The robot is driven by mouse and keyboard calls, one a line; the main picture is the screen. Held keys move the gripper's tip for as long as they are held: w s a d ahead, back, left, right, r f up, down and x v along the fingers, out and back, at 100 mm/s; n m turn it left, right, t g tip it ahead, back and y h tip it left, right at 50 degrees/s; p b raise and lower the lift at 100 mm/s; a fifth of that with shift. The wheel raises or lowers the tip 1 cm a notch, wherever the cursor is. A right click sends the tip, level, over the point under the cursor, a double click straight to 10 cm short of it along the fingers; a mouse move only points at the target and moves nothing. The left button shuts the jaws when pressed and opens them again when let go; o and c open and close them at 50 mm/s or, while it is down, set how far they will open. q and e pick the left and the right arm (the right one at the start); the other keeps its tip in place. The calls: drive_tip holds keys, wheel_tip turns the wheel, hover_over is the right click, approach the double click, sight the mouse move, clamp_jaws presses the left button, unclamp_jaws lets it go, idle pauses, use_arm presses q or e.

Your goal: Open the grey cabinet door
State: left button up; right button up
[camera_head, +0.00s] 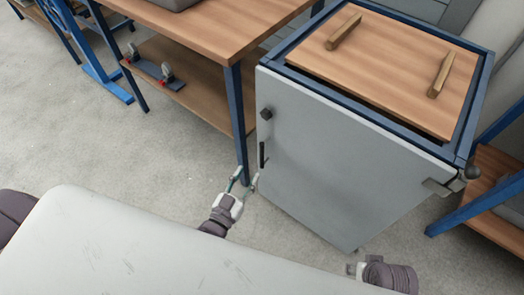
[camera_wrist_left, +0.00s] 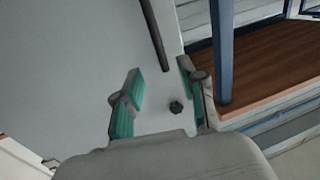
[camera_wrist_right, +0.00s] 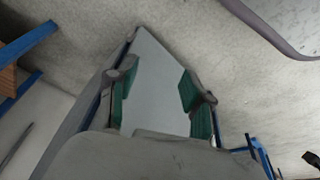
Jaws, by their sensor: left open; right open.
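The grey cabinet door (camera_head: 340,165) faces me and looks shut against its blue frame. A black upright bar handle (camera_head: 262,155) is near its left edge, with a dark knob (camera_head: 266,113) above it. My left gripper (camera_head: 243,178) is open, low and just left of the door's left edge, apart from the handle in the head view. In the left wrist view, the handle (camera_wrist_left: 155,35) lies just beyond the open fingers, and the knob (camera_wrist_left: 176,107) shows between them. My right gripper (camera_wrist_right: 155,82) is open and empty, low near the door's bottom right; its fingers are hard to see in the head view.
A wooden-topped workbench (camera_head: 215,30) with a blue leg stands close to the left of the cabinet. A wooden top with two wooden bars (camera_head: 343,31) covers the cabinet. A blue-framed shelf (camera_head: 490,200) is at the right.

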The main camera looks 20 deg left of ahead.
sight(261, 153)
use_arm(q)
drive_tip(key=w, duration=0.3)
drive_tip(key=w+d+b, duration=0.1)
drive_tip(key=w, duration=0.5)
drive_tip(key=shift+w+d+f, duration=0.1)
drive_tip(key=shift+w+d, duration=0.1)
drive_tip(key=shift+d, duration=0.05)
drive_tip(key=shift+w, duration=0.4)
use_arm(e)
drive_tip(key=v, duration=0.4)
drive_tip(key=w+v, duration=0.1)
drive_tip(key=shift+r, duration=0.55)
use_arm(q)
clamp_jaws()
